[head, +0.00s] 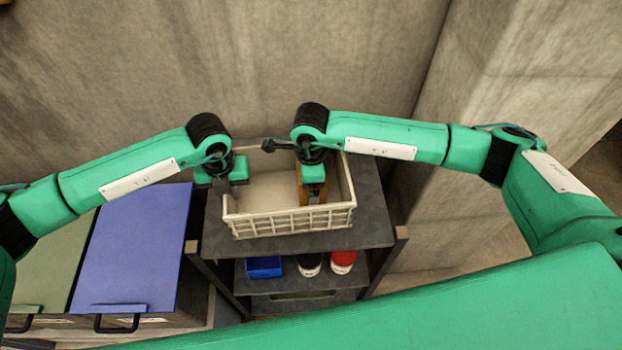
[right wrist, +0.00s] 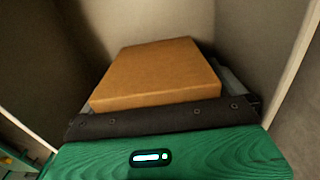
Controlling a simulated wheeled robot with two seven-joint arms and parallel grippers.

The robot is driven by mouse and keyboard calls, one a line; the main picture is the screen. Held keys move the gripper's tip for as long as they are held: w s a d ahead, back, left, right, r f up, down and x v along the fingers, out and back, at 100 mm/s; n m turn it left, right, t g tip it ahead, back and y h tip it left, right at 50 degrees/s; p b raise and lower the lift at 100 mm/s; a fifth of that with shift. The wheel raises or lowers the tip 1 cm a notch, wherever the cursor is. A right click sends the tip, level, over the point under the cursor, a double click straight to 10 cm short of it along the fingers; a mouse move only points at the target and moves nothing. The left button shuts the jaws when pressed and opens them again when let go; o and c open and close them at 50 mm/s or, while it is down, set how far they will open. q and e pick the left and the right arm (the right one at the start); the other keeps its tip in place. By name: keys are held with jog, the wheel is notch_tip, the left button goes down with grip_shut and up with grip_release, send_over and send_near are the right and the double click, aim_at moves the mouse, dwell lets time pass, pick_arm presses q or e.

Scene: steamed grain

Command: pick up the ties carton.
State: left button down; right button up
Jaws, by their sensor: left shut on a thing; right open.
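The ties carton, a plain brown box (right wrist: 158,72), fills the middle of the right wrist view. In the head view only a brown strip of it (head: 301,190) shows inside the cream basket (head: 290,221), at its right side. My right gripper (head: 313,193) is down inside the basket, close over the carton and open.
The basket stands on the dark top of a shelf unit (head: 372,215). A blue box (head: 264,267) and two jars, one with a red lid (head: 343,258), are on the level below. Blue (head: 135,245) and green lidded bins stand left. A wall rises behind.

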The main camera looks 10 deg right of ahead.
jog(key=c, duration=1.2)
notch_tip(320, 180, up, 10)
jog(key=shift+r, duration=0.1)
pick_arm(q)
jog(key=c, duration=1.5)
grip_release()
jog(key=shift+o, duration=0.2)
